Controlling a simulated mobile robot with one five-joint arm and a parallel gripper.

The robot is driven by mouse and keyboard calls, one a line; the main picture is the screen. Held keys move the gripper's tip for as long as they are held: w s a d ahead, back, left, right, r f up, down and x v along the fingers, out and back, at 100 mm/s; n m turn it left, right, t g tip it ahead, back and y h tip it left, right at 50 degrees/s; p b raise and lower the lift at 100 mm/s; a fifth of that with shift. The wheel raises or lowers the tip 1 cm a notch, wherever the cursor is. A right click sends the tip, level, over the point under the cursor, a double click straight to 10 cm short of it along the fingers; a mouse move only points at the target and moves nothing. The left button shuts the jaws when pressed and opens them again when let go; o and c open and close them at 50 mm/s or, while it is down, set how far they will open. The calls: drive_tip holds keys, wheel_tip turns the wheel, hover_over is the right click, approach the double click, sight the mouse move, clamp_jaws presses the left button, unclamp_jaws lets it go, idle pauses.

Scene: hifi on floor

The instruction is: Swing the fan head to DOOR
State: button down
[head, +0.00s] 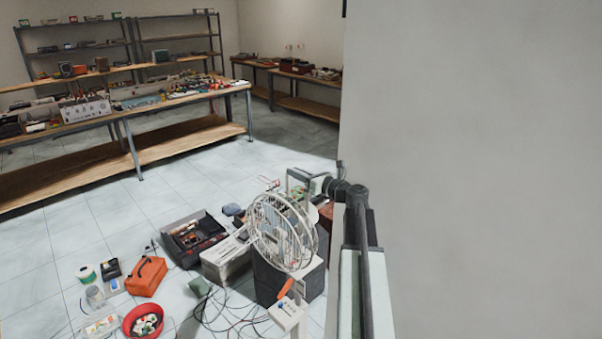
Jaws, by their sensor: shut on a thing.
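The fan head (283,232) is a round, pale wire cage. It stands upright above a dark box (268,280) on the floor and faces toward the lower left. My arm comes up from the lower right and bends left at a dark joint. My gripper (300,182) is at the upper right edge of the fan head, shut on it. The fingertips are small and partly hidden by the cage, so the exact grip point is unclear. A white box with an orange lever (286,289) stands in front of the fan. No DOOR marking is readable.
A wall (470,150) fills the right side, close to my arm. Left of the fan are a black open case (193,238), an orange toolbox (146,276), a red bowl (143,321) and loose cables (225,312). A long workbench (130,150) stands behind, with clear tiles before it.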

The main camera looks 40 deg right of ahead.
drive_tip(key=shift+d, duration=0.1)
drive_tip(key=c, duration=1.4)
unclamp_jaws()
drive_tip(key=v, duration=0.7)
drive_tip(key=shift+s, duration=0.35)
drive_tip(key=shift+s+f, duration=0.1)
